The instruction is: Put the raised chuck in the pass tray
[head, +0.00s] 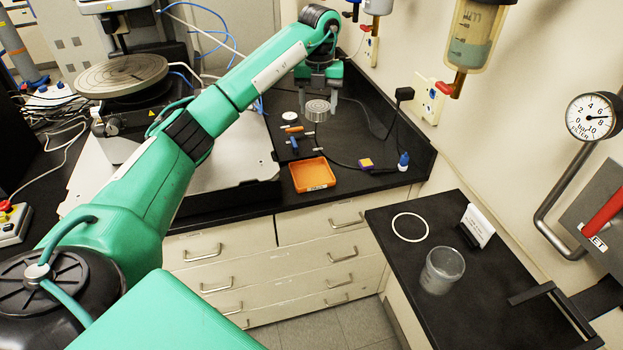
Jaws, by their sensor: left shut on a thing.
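My left gripper (318,104) reaches over the black bench from the left. It points down and is shut on a small silver round chuck (317,112) with a ridged side, held between its fingers. The chuck appears to be above the bench top. An orange square tray (312,176) lies on the bench nearer the front edge, below the chuck in the picture. It looks empty, and the small label on its front is too small to read. My right gripper is not in view.
A white disc (290,115) and several small orange and blue items lie by the chuck. A purple-yellow block (366,163) and a blue-capped bottle (403,161) stand right of the tray. A large round stage (121,75) is left. The right table holds a beaker (442,270).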

